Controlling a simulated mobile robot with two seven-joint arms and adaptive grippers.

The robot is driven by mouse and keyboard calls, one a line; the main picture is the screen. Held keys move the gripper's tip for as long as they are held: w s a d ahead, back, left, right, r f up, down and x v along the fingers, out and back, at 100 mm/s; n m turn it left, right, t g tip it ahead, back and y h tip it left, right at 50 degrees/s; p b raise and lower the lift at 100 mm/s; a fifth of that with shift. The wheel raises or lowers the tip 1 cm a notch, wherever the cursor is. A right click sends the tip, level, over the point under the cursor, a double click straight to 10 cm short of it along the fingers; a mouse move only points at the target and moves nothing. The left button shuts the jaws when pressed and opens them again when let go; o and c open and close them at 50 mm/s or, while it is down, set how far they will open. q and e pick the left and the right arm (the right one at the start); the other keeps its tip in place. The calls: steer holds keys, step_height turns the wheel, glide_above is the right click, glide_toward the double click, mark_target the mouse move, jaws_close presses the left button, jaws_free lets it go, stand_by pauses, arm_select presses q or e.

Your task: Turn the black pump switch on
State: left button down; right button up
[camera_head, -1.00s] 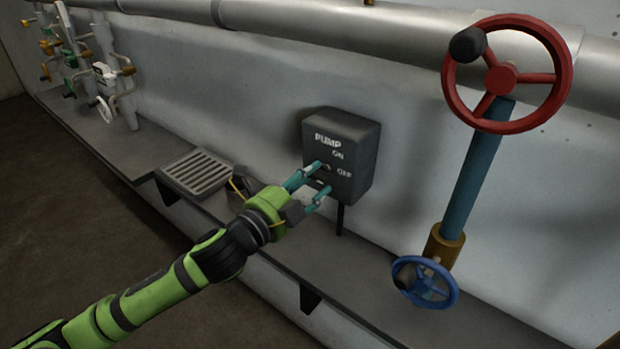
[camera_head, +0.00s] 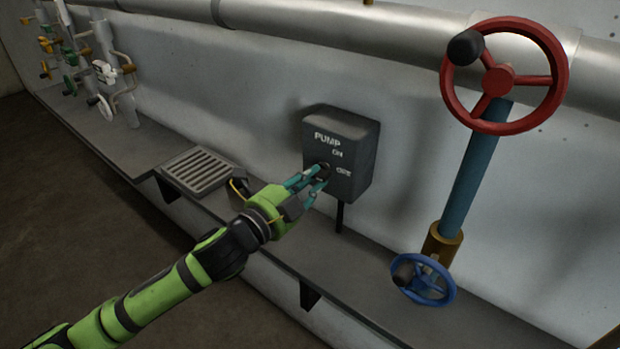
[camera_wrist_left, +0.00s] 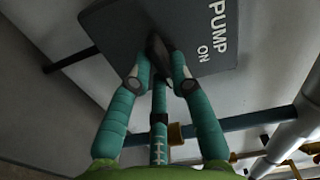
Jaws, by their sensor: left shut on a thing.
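The dark grey pump box (camera_head: 345,150) stands on a thin post by the wall, its face lettered PUMP, ON and OFF. The black pump switch (camera_head: 324,171) is on that face, left of the lettering, and is partly hidden by my fingers. My left gripper (camera_head: 321,174) is at the face of the box with its teal fingers closed on the switch. In the left wrist view the black switch (camera_wrist_left: 157,48) shows between the fingertips of the left gripper (camera_wrist_left: 160,75), with PUMP and ON to the right. I cannot tell the switch's exact angle. My right gripper is not in view.
A red handwheel (camera_head: 500,76) on a blue pipe and a small blue handwheel (camera_head: 427,281) stand to the right. A slatted grate (camera_head: 198,171) lies on the ledge to the left. Several valves and a large pipe (camera_head: 300,22) line the wall.

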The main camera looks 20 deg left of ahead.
arm_select(q)
steer(key=n+p, duration=0.3)
steer(key=n, duration=0.2)
steer(key=shift+d+r, duration=0.1)
steer(key=shift+r, duration=0.05)
steer(key=n+p, duration=0.2)
steer(key=n, duration=0.3)
steer(key=shift+p, duration=0.35)
steer(key=shift+n, duration=0.3)
steer(key=c, duration=1.1)
jaws_free()
steer(key=shift+s, duration=0.55)
steer(key=v, duration=1.1)
